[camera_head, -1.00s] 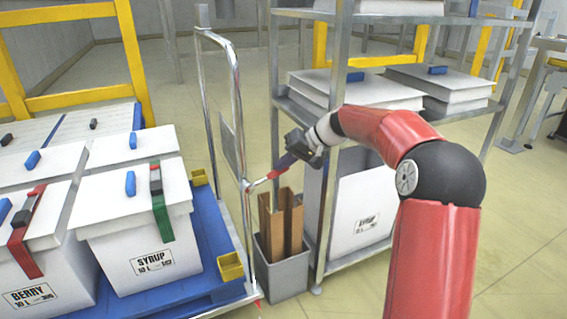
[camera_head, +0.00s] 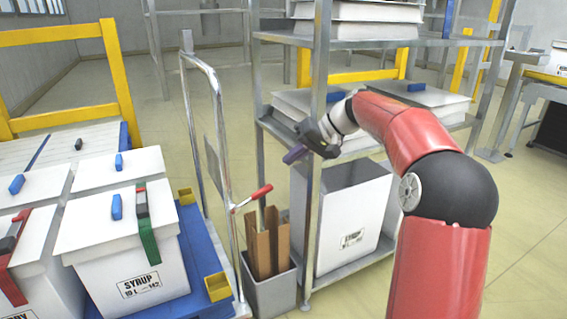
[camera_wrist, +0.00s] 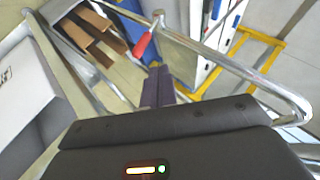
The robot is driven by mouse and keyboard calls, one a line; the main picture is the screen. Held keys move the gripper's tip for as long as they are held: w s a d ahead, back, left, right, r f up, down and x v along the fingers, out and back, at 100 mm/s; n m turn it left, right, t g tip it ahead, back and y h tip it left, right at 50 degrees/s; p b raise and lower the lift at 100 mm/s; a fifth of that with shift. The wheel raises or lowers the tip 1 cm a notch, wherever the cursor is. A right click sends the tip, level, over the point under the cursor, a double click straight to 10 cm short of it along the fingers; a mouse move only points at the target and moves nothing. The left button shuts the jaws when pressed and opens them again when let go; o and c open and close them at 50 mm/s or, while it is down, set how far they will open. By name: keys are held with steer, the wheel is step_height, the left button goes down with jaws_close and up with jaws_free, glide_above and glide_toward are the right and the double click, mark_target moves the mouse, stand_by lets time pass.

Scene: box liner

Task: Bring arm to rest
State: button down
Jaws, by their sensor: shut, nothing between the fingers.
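My red arm reaches up from the lower right in the head view. My gripper (camera_head: 296,154) is at its end, in front of the metal shelf rack (camera_head: 318,120). It is shut and empty. The closed purple-grey fingers also show in the wrist view (camera_wrist: 157,88). The cart's red-handled lever (camera_head: 252,198) is below and left of my gripper, apart from it.
A chrome-railed cart (camera_head: 228,170) stands at left, its blue deck (camera_head: 198,262) carrying several white lidded boxes, one marked SYRUP (camera_head: 140,285). A grey bin (camera_head: 272,294) with brown boards stands between cart and rack. The floor at right is open.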

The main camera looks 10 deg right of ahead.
stand_by(0.3)
steer(key=s+a+h, duration=0.3)
steer(key=s+a, duration=0.1)
steer(key=s, duration=0.4)
steer(key=s+d+f+h, duration=0.1)
steer(key=s+f+h, duration=0.1)
steer(key=s, duration=0.7)
steer(key=s+d+f+t+h, duration=0.1)
steer(key=s+f, duration=0.2)
steer(key=s, duration=0.6)
steer(key=s+d+f+m+t+h, duration=0.1)
steer(key=s+f+h, duration=0.1)
steer(key=s, duration=0.7)
steer(key=shift+s+d+f+h, duration=0.25)
steer(key=shift+s+f+h, duration=0.05)
steer(key=shift+f, duration=0.3)
